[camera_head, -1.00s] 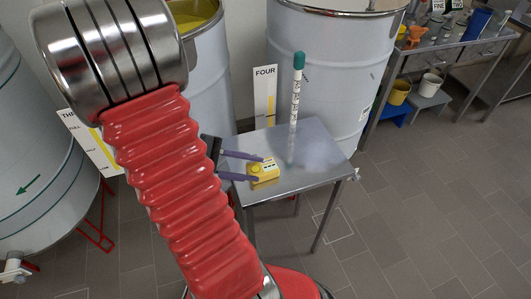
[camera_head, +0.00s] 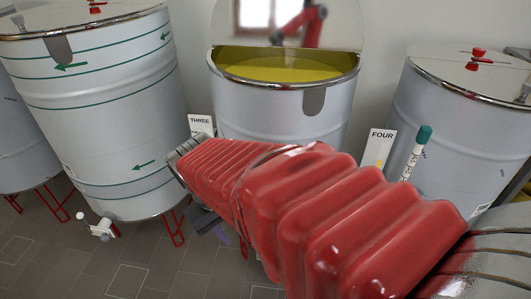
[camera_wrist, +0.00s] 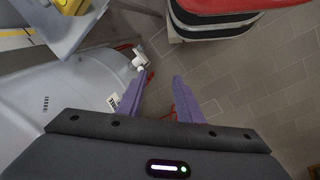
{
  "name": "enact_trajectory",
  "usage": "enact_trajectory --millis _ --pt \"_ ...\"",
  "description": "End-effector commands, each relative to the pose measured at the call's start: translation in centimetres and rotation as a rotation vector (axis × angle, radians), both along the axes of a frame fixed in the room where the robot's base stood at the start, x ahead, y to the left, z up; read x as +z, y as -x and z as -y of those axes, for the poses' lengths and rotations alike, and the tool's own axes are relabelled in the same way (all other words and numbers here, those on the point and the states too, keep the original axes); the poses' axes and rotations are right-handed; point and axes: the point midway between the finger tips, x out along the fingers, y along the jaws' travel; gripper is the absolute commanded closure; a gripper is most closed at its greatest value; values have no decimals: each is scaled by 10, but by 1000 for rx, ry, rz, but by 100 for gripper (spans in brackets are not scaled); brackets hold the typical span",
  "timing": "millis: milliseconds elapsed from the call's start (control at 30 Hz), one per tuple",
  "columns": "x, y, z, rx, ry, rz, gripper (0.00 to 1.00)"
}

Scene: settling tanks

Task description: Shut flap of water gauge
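The water gauge seems to be the yellow device (camera_wrist: 68,5) at the top left of the wrist view, cut off by the frame edge. Its flap cannot be made out. It lies on the grey metal table (camera_wrist: 85,33). In the head view the device is not visible; my red arm covers that area. My gripper (camera_wrist: 157,77) has its two purple fingers apart, with nothing between them. It points at the floor and a tank's lower side, clear of the table.
A tall green-capped tube (camera_head: 415,155) stands at the right by a sign reading FOUR (camera_head: 378,148). An open tank of yellow liquid (camera_head: 285,70) is behind my arm. A closed tank (camera_head: 110,110) with green lines stands left. Tiled floor (camera_head: 75,255) is free at lower left.

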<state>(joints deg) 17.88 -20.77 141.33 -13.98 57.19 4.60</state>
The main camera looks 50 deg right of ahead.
Motion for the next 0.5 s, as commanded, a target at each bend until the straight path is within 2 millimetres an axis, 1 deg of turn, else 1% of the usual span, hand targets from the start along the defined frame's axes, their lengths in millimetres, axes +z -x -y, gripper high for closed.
enact_trajectory --millis 33,200,500 --pt "7 -6 -11 25 -10 44 67" --pt "24 -20 -38 81 -41 146 67" --pt "43 -31 -69 147 -79 253 67"
